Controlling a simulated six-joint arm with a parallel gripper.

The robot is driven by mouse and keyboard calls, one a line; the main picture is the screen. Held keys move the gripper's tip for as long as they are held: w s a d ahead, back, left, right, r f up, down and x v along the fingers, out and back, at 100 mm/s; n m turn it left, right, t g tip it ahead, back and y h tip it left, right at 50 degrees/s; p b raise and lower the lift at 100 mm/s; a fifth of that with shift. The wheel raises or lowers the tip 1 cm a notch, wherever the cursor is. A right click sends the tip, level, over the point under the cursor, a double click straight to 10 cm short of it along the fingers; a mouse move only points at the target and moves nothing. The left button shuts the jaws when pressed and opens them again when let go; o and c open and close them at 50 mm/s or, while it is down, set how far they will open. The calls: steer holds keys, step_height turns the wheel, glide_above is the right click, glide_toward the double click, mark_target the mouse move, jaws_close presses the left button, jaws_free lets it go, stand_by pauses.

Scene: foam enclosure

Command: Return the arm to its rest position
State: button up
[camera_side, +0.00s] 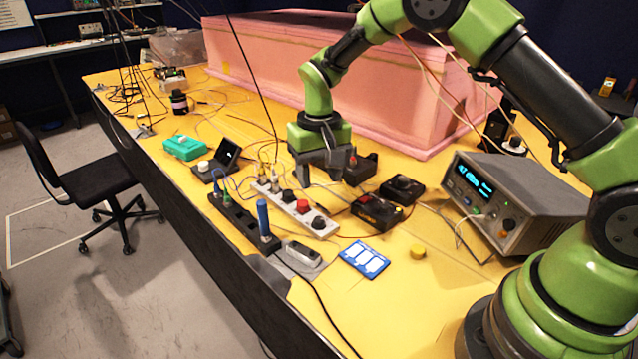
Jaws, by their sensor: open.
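My arm is green and black and reaches in from the right over the yellow table (400,315). My gripper (322,178) points down above the middle of the table, near the white power strip and a black box. Its jaws are open, and I see nothing held between them. The fingertips are small here, and their exact height above the table is hard to judge.
A white power strip (325,226), black boxes (376,212) and a blue card (364,259) lie near my gripper. A bench instrument (515,200) stands at right. A pink foam enclosure (400,105) stands behind. Cables cross the table; its front right is fairly clear.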

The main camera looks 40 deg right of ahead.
steer(key=shift+r, duration=0.1)
steer(key=s+r+t, duration=0.2)
steer(key=s+r, duration=0.2)
steer(key=r, duration=0.4)
steer(key=s+r+t, duration=0.1)
steer(key=s+r, duration=0.3)
steer(key=r, duration=0.4)
steer(key=s+r+t+y, duration=0.1)
steer(key=s+t, duration=0.1)
steer(key=s, duration=0.6)
steer(key=s+a+r+t+y, duration=0.1)
steer(key=s+r+t, duration=0.1)
steer(key=s, duration=0.6)
steer(key=shift+s+a+r, duration=0.2)
steer(key=shift+a+r, duration=0.05)
steer(key=shift+a, duration=0.05)
steer(key=shift+w, duration=0.1)
